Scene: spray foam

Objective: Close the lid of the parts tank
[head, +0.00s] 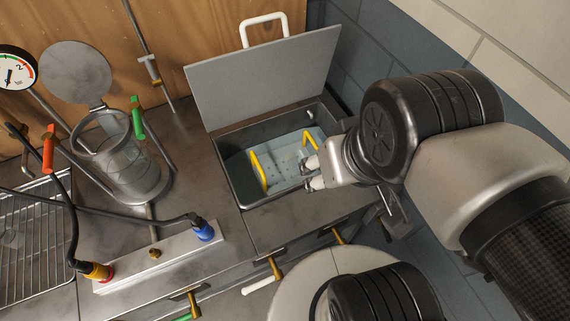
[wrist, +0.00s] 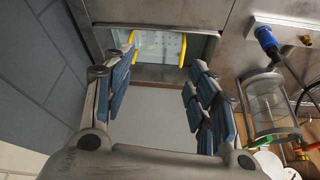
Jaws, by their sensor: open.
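The parts tank (head: 238,180) is a grey metal basin sunk in the bench. Its flat grey lid (head: 262,82) stands raised at the back, tilted up, with a white handle (head: 264,30) at its far edge. In the wrist view the lid (wrist: 153,115) shows as a grey panel between the fingers. A pale perforated basket (head: 290,150) with two yellow handles sits inside the tank. My gripper (head: 312,173) is over the tank's right front part, in front of the lid. In the wrist view its blue-padded fingers (wrist: 150,86) are spread and hold nothing.
A glass cylinder (head: 128,165) with a raised round metal lid (head: 75,72) stands left of the tank. A manifold block (head: 160,258) with a blue connector is at the front left. A wooden panel is behind, and a blue-grey wall (head: 362,45) is on the right.

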